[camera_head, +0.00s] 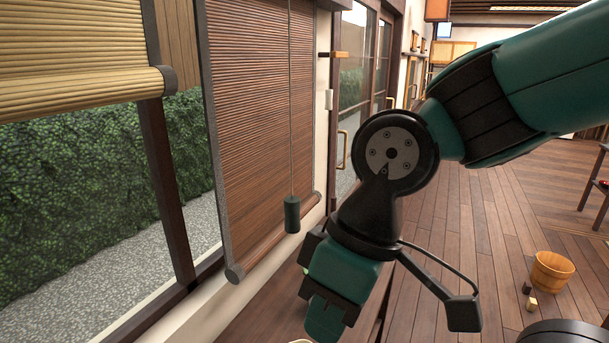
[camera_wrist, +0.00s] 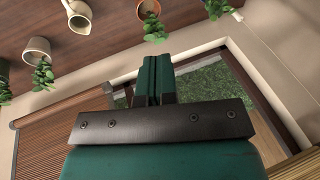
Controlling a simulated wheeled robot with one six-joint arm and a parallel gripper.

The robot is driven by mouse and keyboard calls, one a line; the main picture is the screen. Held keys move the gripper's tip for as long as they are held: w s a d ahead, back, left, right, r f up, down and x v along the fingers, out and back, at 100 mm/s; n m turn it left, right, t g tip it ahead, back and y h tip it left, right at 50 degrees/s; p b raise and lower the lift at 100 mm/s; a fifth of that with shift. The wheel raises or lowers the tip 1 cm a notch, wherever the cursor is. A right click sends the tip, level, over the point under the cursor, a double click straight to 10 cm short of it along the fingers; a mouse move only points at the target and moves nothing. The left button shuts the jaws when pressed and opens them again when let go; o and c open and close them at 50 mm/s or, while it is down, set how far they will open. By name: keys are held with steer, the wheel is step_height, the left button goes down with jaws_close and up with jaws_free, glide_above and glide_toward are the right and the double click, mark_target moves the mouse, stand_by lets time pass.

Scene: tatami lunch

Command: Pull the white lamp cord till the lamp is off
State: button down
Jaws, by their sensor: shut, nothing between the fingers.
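I cannot make out the lamp or its white cord in either view. My gripper (camera_head: 325,318) points down in front of the window wall in the head view. In the wrist view its two green fingers (camera_wrist: 154,78) are pressed together with nothing between them. A thin cord with a dark green cylindrical pull (camera_head: 292,215) hangs in front of a brown slatted blind (camera_head: 262,110), to the upper left of my gripper in the head view. The pull and my gripper are apart.
A paler rolled blind (camera_head: 80,80) hangs at the left over a window onto a hedge (camera_head: 60,190). A wooden bucket (camera_head: 552,272) stands on the wooden floor (camera_head: 460,230) at the right. Potted plants (camera_wrist: 78,14) line the top of the wrist view.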

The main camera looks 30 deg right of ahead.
step_height(320, 180, up, 20)
steer(key=m+h+p, duration=0.3)
steer(key=m+h, duration=0.1)
steer(key=m, duration=1.4)
glide_above(293, 199)
steer(key=shift+r, duration=0.15)
step_height(293, 199, down, 14)
steer(key=p, duration=0.2)
steer(key=shift+p, duration=0.3)
